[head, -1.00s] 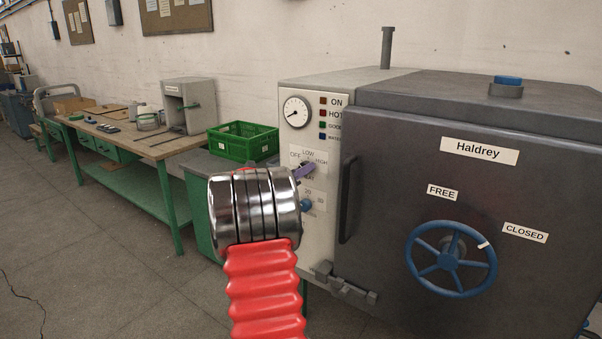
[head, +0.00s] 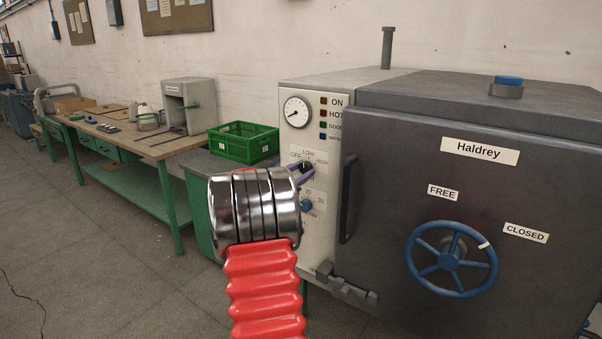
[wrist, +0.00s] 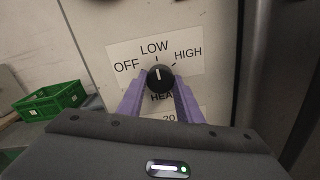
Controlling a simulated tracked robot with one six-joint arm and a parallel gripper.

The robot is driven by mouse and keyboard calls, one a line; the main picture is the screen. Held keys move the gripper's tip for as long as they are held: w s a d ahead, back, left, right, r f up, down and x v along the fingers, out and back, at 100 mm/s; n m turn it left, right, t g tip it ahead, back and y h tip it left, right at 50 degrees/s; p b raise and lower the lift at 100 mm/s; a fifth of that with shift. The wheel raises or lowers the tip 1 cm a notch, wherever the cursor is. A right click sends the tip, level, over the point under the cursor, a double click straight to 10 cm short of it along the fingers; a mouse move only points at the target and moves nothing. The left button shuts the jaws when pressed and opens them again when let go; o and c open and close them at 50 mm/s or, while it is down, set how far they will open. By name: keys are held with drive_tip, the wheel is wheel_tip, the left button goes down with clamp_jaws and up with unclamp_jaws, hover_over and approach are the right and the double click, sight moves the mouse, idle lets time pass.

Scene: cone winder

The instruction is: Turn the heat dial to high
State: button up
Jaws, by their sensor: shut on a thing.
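The heat dial (wrist: 160,79) is a round black knob on a white label marked OFF, LOW and HIGH. Its white pointer line points up, roughly at LOW. My gripper (wrist: 160,90) has purple fingers on the left and right of the knob and is shut on it. In the head view, the dial (head: 307,166) shows small at the finger ends of my gripper (head: 301,173). My wrist hides part of the control panel there, and the lower label text is partly covered in the wrist view.
The dark oven door (head: 470,200) with its handle (head: 348,200) stands close right of the dial. A green crate (head: 243,146) sits on a cabinet to the left.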

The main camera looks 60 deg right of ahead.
drive_tip(key=m, duration=0.6)
drive_tip(key=shift+w, duration=0.1)
drive_tip(key=m, duration=0.6)
idle(0.5)
drive_tip(key=o, duration=1)
drive_tip(key=shift+o, duration=0.2)
drive_tip(key=w+a, duration=0.2)
drive_tip(key=a, duration=1.1)
drive_tip(key=shift+a, duration=0.3)
drive_tip(key=shift+w, duration=0.1)
